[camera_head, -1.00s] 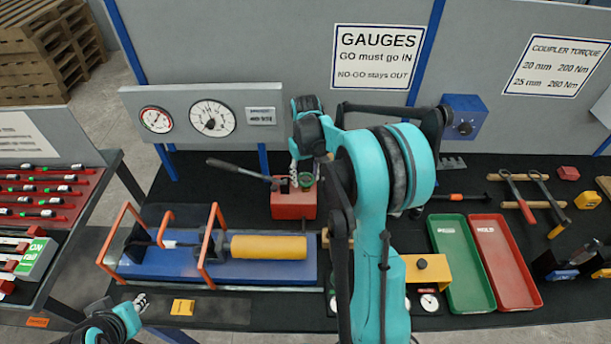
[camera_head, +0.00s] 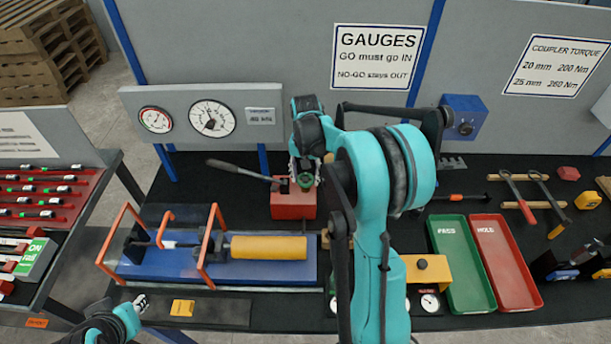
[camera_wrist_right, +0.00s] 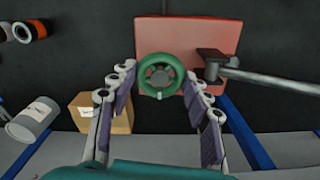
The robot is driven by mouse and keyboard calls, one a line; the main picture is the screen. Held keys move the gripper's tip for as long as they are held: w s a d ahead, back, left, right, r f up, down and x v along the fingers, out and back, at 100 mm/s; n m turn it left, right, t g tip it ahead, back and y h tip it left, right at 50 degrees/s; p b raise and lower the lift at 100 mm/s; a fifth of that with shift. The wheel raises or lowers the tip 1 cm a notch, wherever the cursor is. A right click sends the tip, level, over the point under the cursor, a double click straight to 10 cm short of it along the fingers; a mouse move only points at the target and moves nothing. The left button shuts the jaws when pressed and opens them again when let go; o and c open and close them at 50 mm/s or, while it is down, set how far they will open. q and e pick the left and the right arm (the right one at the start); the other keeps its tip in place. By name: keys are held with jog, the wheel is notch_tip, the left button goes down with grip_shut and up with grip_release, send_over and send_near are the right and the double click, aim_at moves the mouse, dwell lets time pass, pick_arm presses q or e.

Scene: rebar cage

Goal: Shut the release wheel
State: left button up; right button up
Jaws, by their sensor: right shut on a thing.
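The green release wheel (camera_wrist_right: 160,75) sits on the red pump block (camera_wrist_right: 205,38), which also shows on the bench in the head view (camera_head: 293,207). My right gripper (camera_wrist_right: 160,95) reaches down to the wheel, with one finger at each side of its rim, and is shut on it. In the head view my right gripper (camera_head: 305,172) partly covers the wheel (camera_head: 305,182). My left gripper (camera_head: 140,302) is low at the left, away from the pump; its fingers are too small to judge.
The pump's lever (camera_head: 238,170) sticks out to the left. Two dial gauges, one white (camera_head: 212,118), stand on a panel behind. A blue press bed (camera_head: 170,268) with orange frames and a yellow cylinder (camera_head: 268,247) lies in front. Green (camera_head: 462,270) and red trays (camera_head: 508,270) are right.

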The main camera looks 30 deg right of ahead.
aim_at(305, 178)
dwell(0.4)
jog(key=o, duration=1.2)
jog(key=shift+c, duration=0.2)
notch_tip(305, 178, up, 12)
